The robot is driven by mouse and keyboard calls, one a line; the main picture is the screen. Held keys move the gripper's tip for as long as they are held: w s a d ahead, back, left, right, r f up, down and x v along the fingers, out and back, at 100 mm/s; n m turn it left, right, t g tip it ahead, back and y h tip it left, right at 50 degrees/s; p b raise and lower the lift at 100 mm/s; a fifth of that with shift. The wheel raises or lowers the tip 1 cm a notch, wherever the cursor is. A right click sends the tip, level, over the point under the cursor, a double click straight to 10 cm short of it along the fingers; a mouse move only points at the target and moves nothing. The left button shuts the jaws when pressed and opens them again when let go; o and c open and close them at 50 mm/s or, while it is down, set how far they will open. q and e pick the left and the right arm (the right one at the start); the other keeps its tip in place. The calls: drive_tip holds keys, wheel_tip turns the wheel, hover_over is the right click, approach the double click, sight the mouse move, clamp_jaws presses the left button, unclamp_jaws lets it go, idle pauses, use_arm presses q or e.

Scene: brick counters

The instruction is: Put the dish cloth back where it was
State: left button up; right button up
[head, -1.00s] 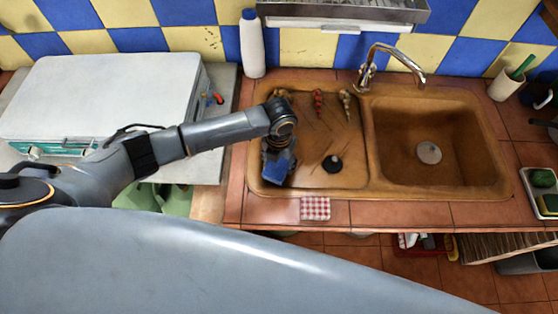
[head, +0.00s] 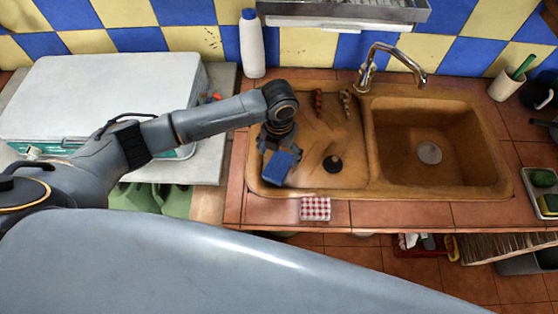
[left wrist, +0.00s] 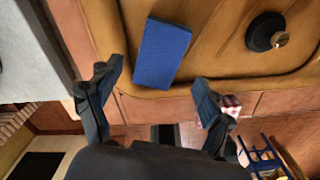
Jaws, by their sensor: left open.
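A folded red-and-white checkered cloth (head: 315,208) lies at the front edge of the tiled counter, below the drainboard. In the left wrist view it shows partly (left wrist: 231,106) behind one finger. A flat blue rectangle (head: 281,166) lies on the drainboard near its front left; it fills the space beyond my fingers in the left wrist view (left wrist: 162,52). I cannot tell if it is a cloth or a sponge. My left gripper (head: 276,142) hangs over the drainboard, fingers spread, with nothing held between them (left wrist: 156,77). My right gripper is not in view.
A black plug (head: 332,164) and two small striped items (head: 345,103) are on the drainboard. The sink basin (head: 430,130) with its tap (head: 385,58) is to the right. A white bottle (head: 252,45) stands behind. A white-lidded case (head: 110,95) stands left.

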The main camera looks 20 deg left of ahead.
sight(279, 164)
use_arm(q)
wheel_tip(279, 164, up, 7)
drive_tip(key=b, duration=0.1)
drive_tip(key=shift+r, duration=0.2)
idle(0.5)
